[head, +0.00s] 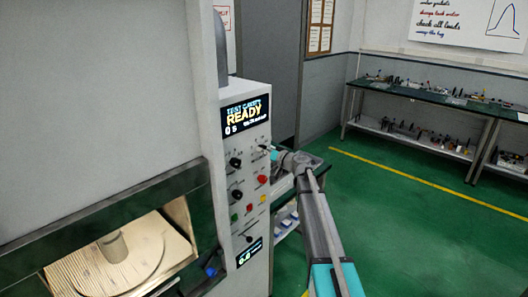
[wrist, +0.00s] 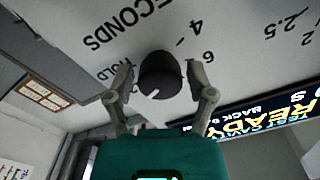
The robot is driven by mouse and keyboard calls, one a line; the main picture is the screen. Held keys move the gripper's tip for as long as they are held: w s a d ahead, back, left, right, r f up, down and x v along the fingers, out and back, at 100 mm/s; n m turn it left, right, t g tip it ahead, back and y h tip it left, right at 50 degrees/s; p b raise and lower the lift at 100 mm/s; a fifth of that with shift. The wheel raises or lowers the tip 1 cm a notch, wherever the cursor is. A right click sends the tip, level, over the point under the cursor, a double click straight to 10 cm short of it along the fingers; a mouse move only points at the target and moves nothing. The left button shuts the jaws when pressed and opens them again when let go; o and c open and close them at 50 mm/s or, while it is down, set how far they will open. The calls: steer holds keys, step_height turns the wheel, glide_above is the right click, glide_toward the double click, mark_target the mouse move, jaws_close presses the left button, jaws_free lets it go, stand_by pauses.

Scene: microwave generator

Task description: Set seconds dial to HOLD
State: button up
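The seconds dial (wrist: 160,76) is a round black knob on the white panel, in the middle of the wrist view. The word SECONDS and the numbers 4 and 6 show around it. A small pale mark shows on its lower edge. My gripper (wrist: 160,80) is open, with one finger on each side of the dial and a narrow gap to each. In the head view my gripper (head: 268,150) is at the right side of the control panel (head: 250,220) and hides the dial.
Other black knobs (head: 236,163) and coloured buttons are on the panel. A display reading READY (head: 245,113) is above them. An open lit cavity (head: 160,235) is at the left. A bench (head: 430,92) stands far right, with clear green floor before it.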

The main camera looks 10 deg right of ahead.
steer(key=c, duration=0.7)
steer(key=shift+m, duration=0.3)
steer(key=m, duration=0.8)
steer(key=shift+m, duration=0.3)
steer(key=o, duration=1.2)
